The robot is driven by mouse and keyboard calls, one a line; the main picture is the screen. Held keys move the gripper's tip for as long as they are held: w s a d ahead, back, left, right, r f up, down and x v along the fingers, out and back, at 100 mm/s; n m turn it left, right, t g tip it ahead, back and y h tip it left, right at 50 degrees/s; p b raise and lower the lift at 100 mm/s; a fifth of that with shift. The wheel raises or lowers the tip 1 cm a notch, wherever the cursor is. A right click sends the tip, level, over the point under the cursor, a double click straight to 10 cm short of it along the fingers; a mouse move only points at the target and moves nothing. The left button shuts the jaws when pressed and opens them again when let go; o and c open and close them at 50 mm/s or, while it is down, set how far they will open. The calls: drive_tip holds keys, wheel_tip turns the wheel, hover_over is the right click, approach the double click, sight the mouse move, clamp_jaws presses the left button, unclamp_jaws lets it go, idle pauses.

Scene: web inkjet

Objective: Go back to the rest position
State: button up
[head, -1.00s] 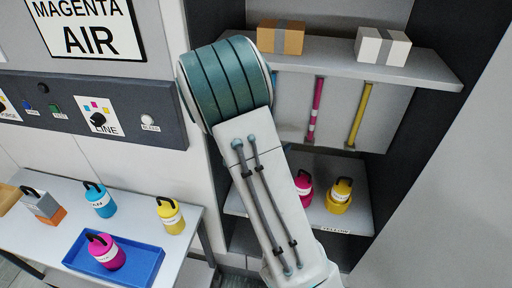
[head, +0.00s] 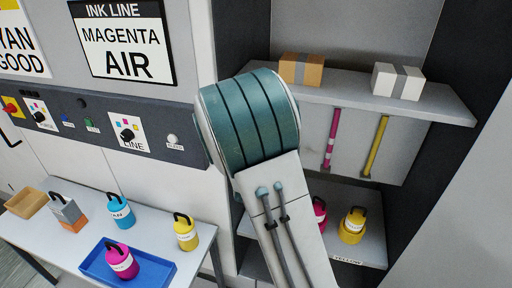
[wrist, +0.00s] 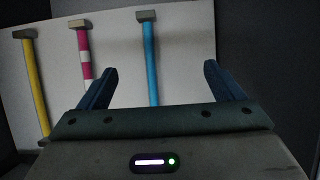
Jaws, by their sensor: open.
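My gripper (wrist: 160,88) shows in the wrist view with its two blue fingers spread wide and nothing between them. Beyond it are a yellow tube (wrist: 35,85), a magenta tube with a white band (wrist: 84,55) and a cyan tube (wrist: 151,60) on a pale panel. The cyan tube stands behind the gap between the fingers; I cannot tell how far. In the head view my arm crosses in front of the cabinet and hides the cyan tube; my gripper is not seen there. The magenta tube (head: 332,140) and yellow tube (head: 376,145) show right of the arm.
A shelf (head: 440,105) above the tubes holds a brown box (head: 301,69) and a white box (head: 397,81). Below stand a magenta bottle (head: 320,215) and a yellow bottle (head: 352,226). A table (head: 150,222) at left holds a blue tray (head: 158,274), bottles and a wooden box (head: 27,202).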

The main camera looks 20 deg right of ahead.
drive_tip(key=s+a+r+n+g+y+b, duration=0.3)
drive_tip(key=s+a+r+n+y, duration=0.15)
drive_tip(key=s+a+y, duration=0.5)
drive_tip(key=s+d+r+n+g+h, duration=0.1)
drive_tip(key=s+g, duration=0.1)
drive_tip(key=s, duration=0.7)
drive_tip(key=s+d+r+n+g+h+b, duration=0.1)
drive_tip(key=s+d+r+g, duration=0.1)
drive_tip(key=s, duration=0.7)
drive_tip(key=shift+r+h, duration=0.25)
drive_tip(key=shift+h, duration=0.1)
drive_tip(key=shift+w, duration=0.1)
